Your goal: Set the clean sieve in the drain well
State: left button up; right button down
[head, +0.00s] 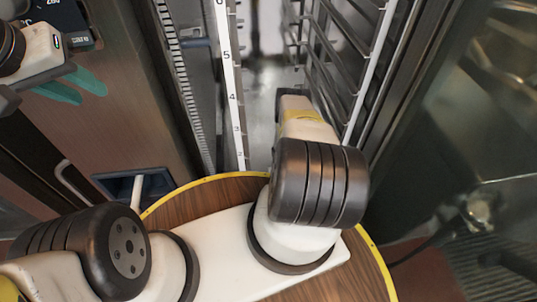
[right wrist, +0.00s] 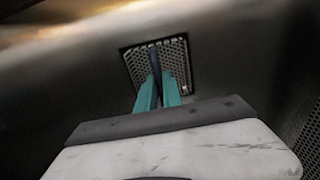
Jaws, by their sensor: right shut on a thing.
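The sieve (right wrist: 174,52) shows in the right wrist view as a square, grey perforated plate with a dark bar rising at its middle. My right gripper (right wrist: 157,82) has its teal fingers shut on this bar. A dark square edge surrounds the plate, apparently the rim of the drain well (right wrist: 191,80). The sieve lies in or just over it; I cannot tell whether it is fully seated. The head view shows my right arm reaching away, with its gripper hidden. My left gripper (head: 77,86) is open and empty at the upper left, its teal fingers apart.
A wire rack (head: 345,62) stands right of my right arm, and a white scale strip (head: 232,95) stands to its left. A blue-lined recess (head: 152,184) is in the left panel. Another perforated surface (right wrist: 309,140) shows at the right wrist view's right edge.

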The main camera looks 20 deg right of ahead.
jog(key=shift+f, duration=0.3)
dwell(0.5)
jog(key=c, duration=1.4)
grip_release()
jog(key=o, duration=0.5)
jog(key=shift+c, duration=0.2)
jog(key=shift+r, duration=0.1)
jog(key=shift+r, duration=3.4)
